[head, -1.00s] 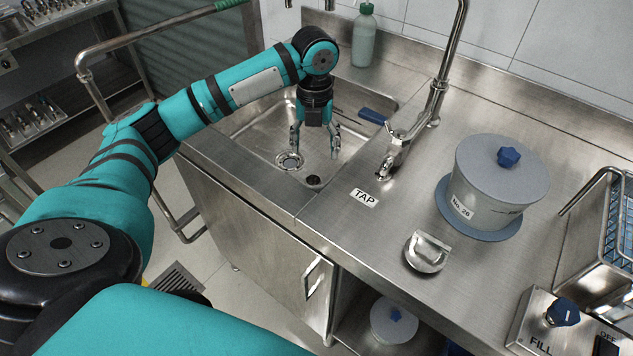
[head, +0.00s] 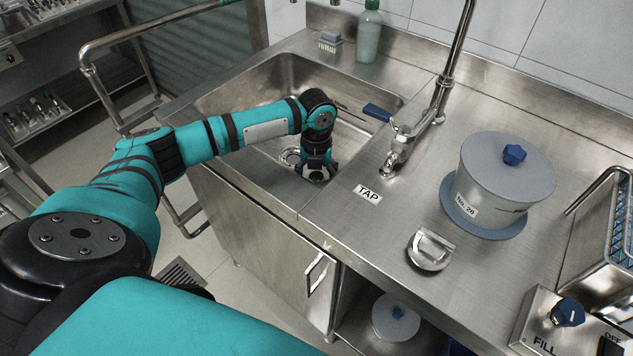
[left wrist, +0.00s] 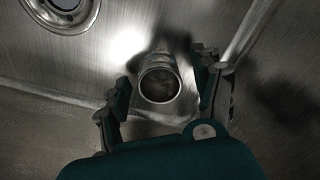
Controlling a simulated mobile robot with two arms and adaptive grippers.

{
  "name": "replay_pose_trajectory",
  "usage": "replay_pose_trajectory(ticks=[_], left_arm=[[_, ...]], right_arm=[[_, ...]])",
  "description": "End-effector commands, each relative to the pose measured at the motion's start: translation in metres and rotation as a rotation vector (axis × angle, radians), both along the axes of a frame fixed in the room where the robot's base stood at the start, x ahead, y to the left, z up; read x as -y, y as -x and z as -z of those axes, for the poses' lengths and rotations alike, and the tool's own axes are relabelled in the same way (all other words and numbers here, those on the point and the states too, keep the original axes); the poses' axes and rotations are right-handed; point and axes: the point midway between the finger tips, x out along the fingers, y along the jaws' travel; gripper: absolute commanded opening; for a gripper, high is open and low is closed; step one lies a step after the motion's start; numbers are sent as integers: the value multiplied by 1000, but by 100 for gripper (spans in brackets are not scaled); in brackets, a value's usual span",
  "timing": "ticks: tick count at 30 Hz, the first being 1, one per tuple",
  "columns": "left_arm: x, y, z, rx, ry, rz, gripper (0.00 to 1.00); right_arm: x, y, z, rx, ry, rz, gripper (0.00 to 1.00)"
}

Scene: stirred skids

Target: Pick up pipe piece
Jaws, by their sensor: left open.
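The pipe piece (left wrist: 160,85) shows in the left wrist view as a short metal tube, its round open end facing the camera. It stands on the sink floor. My left gripper (head: 314,173) is down inside the sink (head: 235,100), pointing downward, and hides the pipe piece in the head view. In the left wrist view its two open fingers stand on either side of the pipe piece. My right gripper is not in view.
The sink drain (left wrist: 65,8) lies close to the pipe piece. The tap (head: 400,150) with its blue lever (head: 377,112) rises right of the arm. A lidded pot (head: 490,190) stands farther right.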

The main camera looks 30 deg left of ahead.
Motion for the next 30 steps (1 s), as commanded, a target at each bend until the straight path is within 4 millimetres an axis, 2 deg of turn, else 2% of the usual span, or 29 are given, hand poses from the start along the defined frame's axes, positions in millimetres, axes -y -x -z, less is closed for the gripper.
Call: replay_pose_trajectory(ticks=[6, 21, 27, 30], left_arm=[[0, 0, 1, 0, 0, 0, 67], [0, 0, 0, 0, 1, 0, 3], [0, 0, -1, 1, 0, -1, 3], [0, -1, -8, 3, 1, -1, 3]], right_arm=[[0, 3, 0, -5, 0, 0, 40], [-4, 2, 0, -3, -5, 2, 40], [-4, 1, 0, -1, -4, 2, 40], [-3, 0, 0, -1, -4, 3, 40]])
